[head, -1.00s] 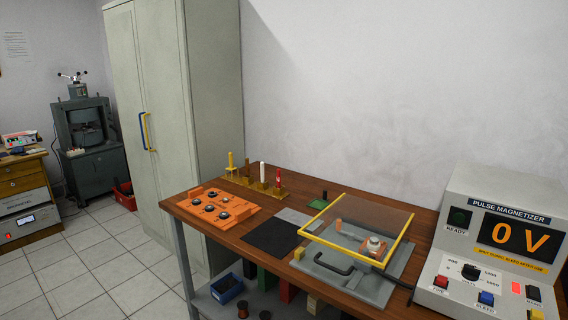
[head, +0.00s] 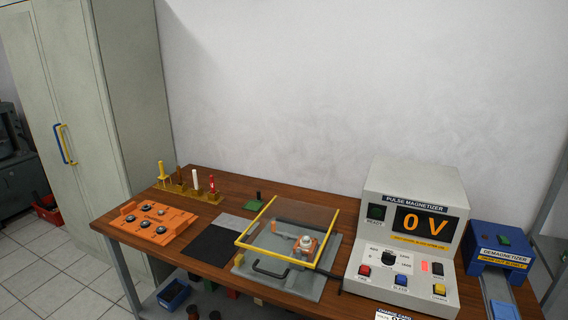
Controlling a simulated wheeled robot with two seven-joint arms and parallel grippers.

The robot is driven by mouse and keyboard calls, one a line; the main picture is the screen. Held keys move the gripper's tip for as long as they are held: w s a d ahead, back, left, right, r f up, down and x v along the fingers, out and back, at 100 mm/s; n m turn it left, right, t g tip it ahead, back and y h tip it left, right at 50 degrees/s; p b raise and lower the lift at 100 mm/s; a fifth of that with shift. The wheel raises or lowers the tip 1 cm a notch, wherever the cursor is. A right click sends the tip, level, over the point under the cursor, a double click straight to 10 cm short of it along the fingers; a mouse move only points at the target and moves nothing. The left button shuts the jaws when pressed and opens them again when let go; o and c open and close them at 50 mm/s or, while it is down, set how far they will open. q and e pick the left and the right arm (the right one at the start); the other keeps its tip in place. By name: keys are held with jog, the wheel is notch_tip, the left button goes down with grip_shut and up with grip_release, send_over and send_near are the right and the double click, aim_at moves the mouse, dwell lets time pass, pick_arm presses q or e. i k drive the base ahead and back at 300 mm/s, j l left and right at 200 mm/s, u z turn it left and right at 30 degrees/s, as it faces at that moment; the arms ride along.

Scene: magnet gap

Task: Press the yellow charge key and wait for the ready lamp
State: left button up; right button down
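The pulse magnetizer (head: 408,235) is a cream box at the right end of the wooden bench. Its display (head: 424,223) reads 0 V in orange. The ready lamp (head: 376,211) left of the display is dark green and looks unlit. The yellow charge key (head: 439,289) sits at the lower right of the sloped panel. A red key (head: 363,271) is at its left and a blue key (head: 401,280) in the middle, with a black dial (head: 388,258) above. A small red light (head: 424,266) glows on the panel. Neither gripper is in view.
A fixture under a yellow-framed clear cover (head: 290,235) stands left of the magnetizer. An orange tray (head: 152,222), a black mat (head: 211,246) and a rack of coloured sticks (head: 188,190) lie further left. A blue demagnetizer (head: 499,249) stands at right.

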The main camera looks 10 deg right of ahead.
aim_at(439, 289)
jog(key=l+z, duration=0.1)
jog(key=z, duration=0.3)
jog(key=i+z, duration=0.1)
jog(key=z, duration=0.3)
jog(key=l+z, duration=0.1)
jog(key=z, duration=0.3)
jog(key=i, duration=0.05)
